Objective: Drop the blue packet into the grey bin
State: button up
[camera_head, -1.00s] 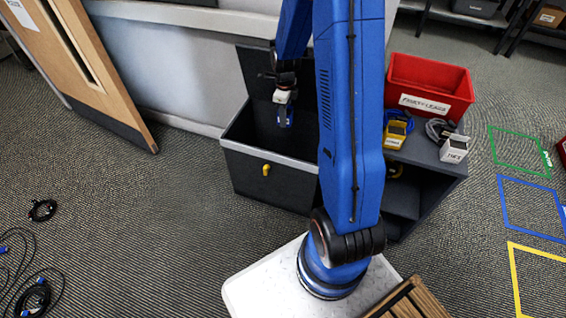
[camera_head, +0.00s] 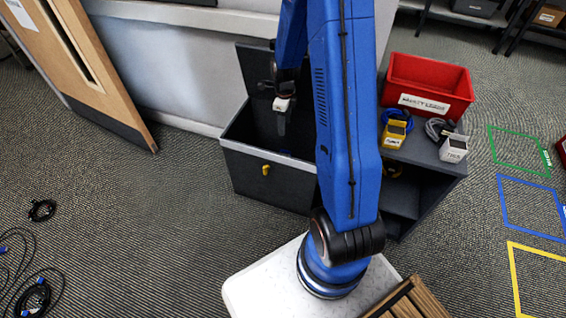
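The grey bin (camera_head: 275,184) is a dark open-topped box with a pale rim and a yellow latch, standing against the wall with its lid raised behind it. My gripper (camera_head: 281,130) hangs pointing down over the bin's opening. Its dark fingers are small against the dark inside, and no blue shows between them.
A dark shelf unit (camera_head: 425,170) right of the bin carries a red bin (camera_head: 428,82), a yellow item (camera_head: 394,134), a white item (camera_head: 453,149) and cables. A wooden door (camera_head: 85,60) stands at left. Black cables (camera_head: 38,296) lie on open carpet.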

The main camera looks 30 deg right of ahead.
notch_tip(320, 180, up, 8)
jog(key=shift+f, duration=0.25)
dwell(0.4)
dwell(0.4)
